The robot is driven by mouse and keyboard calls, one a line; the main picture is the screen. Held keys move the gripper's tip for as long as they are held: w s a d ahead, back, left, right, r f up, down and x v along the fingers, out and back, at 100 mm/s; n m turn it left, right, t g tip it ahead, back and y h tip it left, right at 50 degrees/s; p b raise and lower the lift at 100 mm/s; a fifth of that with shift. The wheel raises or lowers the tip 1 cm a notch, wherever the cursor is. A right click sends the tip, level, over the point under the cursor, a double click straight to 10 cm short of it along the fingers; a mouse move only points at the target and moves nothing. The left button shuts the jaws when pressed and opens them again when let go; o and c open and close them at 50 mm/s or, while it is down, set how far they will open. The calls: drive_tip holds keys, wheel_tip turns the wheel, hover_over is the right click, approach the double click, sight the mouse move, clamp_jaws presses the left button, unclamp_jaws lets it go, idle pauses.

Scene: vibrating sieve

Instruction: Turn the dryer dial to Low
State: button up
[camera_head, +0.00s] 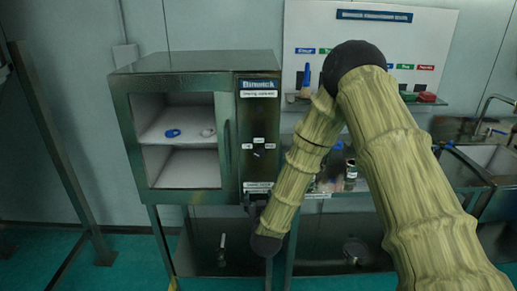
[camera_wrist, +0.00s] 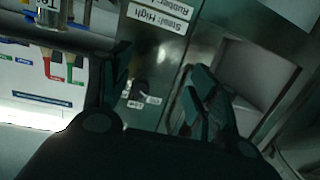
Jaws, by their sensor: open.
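The dryer (camera_head: 195,62) is a dark metal cabinet with a window on the left and a narrow control panel on the right. Its dial (camera_head: 257,154) is small and dark, with small white labels above and to both sides; their words are too small to read. My gripper (camera_head: 254,203) is at the panel's lower end, below the dial, partly hidden by my arm. In the wrist view, turned over, the open gripper (camera_wrist: 158,68) has its fingers spread with the dial (camera_wrist: 139,88) seen between them. The fingers seem apart from the dial. I cannot tell its setting.
A label reading "Steel: High" and "Rubber" (camera_wrist: 157,17) is on the panel. Inside the dryer, a blue item (camera_head: 172,133) and a pale item (camera_head: 208,132) lie on the shelf. A sink (camera_head: 492,155) and a wall board (camera_head: 310,30) are to the right.

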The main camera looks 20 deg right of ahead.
drive_tip(key=m+t+h, duration=0.1)
drive_tip(key=t+h, duration=0.1)
approach(259, 155)
drive_tip(key=s, duration=0.2)
drive_tip(key=p, duration=0.1)
drive_tip(key=p+x, duration=0.1)
drive_tip(key=x, duration=0.2)
drive_tip(key=p+x, duration=0.1)
drive_tip(key=x, duration=0.3)
drive_tip(key=p+x, duration=0.2)
drive_tip(key=x, duration=0.1)
drive_tip(key=shift+w+a, duration=0.15)
drive_tip(key=shift+w, duration=0.3)
drive_tip(key=c, duration=1)
